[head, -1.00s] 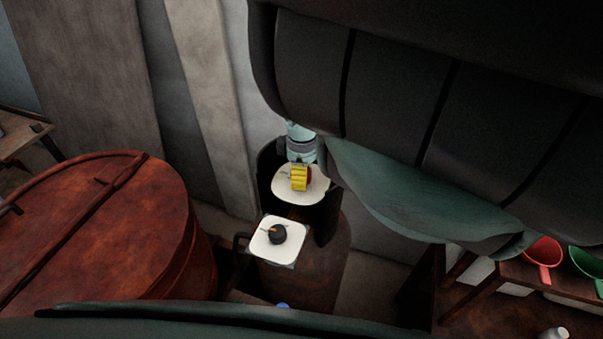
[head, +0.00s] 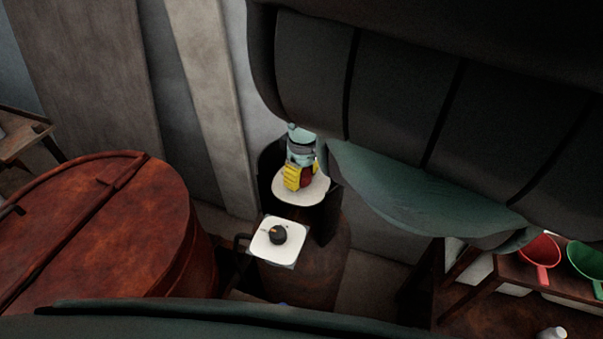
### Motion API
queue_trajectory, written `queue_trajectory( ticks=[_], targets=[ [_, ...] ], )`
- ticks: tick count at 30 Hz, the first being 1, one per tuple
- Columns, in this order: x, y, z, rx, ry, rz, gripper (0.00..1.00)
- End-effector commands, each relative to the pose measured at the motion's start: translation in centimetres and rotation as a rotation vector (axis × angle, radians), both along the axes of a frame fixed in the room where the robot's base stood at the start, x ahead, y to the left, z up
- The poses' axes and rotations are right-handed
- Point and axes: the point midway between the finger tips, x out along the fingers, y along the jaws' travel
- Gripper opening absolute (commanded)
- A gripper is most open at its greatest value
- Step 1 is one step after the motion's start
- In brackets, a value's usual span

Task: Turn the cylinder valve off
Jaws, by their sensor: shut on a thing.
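My gripper (head: 299,180), with yellow ribbed fingers below a teal and grey wrist, is shut on a red knob (head: 308,177), which looks like the cylinder valve. The knob sits over a rounded white plate (head: 291,198) near the middle of the head view. Only part of the red knob shows beside the near yellow finger; the rest is hidden. I cannot read the knob's setting.
A black dial with an orange mark (head: 278,235) sits on a nearer white plate (head: 264,246), over a brown rusty drum (head: 313,283). A large rusty vat (head: 110,225) stands left. Red (head: 541,254) and green (head: 586,259) scoops lie on a bench at right.

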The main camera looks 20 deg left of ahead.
Motion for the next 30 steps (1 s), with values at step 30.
queue_trajectory(
  ticks=[30],
  targets=[
    [0.04,-0.03,0.20,0.001,-0.004,-0.911,0.17]
  ],
)
